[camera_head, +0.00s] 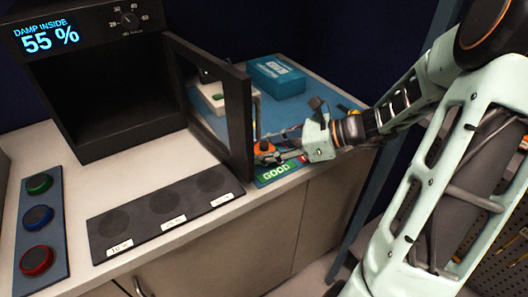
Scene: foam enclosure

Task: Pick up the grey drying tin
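I cannot make out a grey drying tin in this view. My gripper (280,152) is beside the open cabinet door, low over the blue mat at the counter's right part. A small orange and dark thing (264,148) is at its fingertips; I cannot tell if it is held. The fingers are too small to show whether they are open or shut. The black cabinet (95,152) is open, with a dark inside where I see no object. Its display (50,38) reads "DAMP INSIDE 55 %". The framed door (240,125) stands swung out to the right.
A dark tray (150,222) with three round places and white labels lies in front. A blue strip (30,281) at left bears green, blue and red round pieces. A teal box (277,76) and a pale box (214,99) are behind the door. A green "GOOD" label (276,172) is below my gripper.

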